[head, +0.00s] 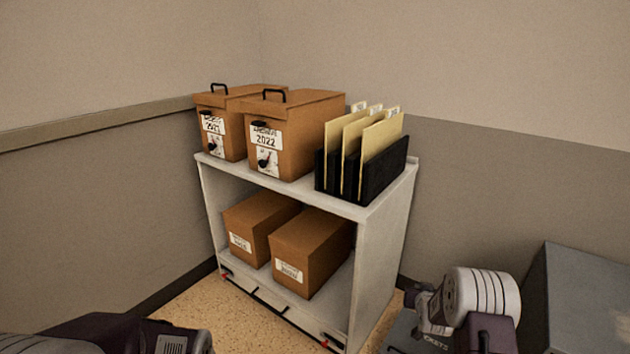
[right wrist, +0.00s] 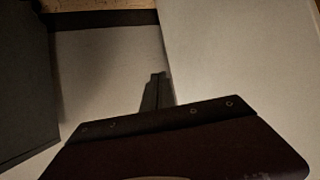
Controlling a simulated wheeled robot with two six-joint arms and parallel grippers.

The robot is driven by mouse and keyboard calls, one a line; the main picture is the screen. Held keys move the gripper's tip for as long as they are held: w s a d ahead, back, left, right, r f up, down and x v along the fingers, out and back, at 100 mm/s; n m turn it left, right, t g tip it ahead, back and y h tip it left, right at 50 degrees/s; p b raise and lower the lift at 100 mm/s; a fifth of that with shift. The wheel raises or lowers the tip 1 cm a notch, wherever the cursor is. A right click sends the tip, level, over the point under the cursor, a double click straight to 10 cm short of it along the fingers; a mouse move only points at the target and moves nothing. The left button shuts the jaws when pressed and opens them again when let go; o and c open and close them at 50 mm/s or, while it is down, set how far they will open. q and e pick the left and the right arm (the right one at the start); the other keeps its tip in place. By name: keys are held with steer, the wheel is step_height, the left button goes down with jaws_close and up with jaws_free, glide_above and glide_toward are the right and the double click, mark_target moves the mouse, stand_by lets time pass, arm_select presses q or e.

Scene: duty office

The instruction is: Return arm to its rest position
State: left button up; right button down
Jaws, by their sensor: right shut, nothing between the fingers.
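My right arm comes in at the lower right of the head view, beside the right side of the white shelf unit (head: 382,265). Its gripper (head: 411,297) is small there and apart from the boxes and folders. In the right wrist view the fingers of the right gripper (right wrist: 157,80) are together with nothing between them. Part of my left arm (head: 130,335) shows at the bottom left of the head view. Its gripper is outside the picture.
Two brown lidded boxes (head: 297,110) and a black file rack (head: 385,170) with cream folders stand on the shelf top. Two brown boxes (head: 310,250) sit below. A grey cabinet (head: 590,290) stands at the right, near my right arm. Walls close the corner behind.

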steer(key=s+a+r+n+g+y+p, duration=0.1)
steer(key=s+a+r, duration=0.3)
steer(key=a+r, duration=0.25)
steer(key=s+a+r+n+y, duration=0.1)
steer(key=s+a+r, duration=0.4)
steer(key=a+r, duration=0.15)
steer(key=s+a+f+g, duration=0.1)
steer(key=s+f+g, duration=0.15)
steer(key=s, duration=0.65)
steer(key=s+a+f+n+g+y+p, duration=0.1)
steer(key=s+g, duration=0.3)
steer(key=s, duration=0.4)
steer(key=s+a+f+g, duration=0.1)
steer(key=s+f+g, duration=0.15)
steer(key=s, duration=0.65)
step_height(320, 180, up, 38)
steer(key=p, duration=3.7)
steer(key=shift+w+d, duration=0.25)
steer(key=shift+w, duration=0.05)
steer(key=shift+f, duration=0.1)
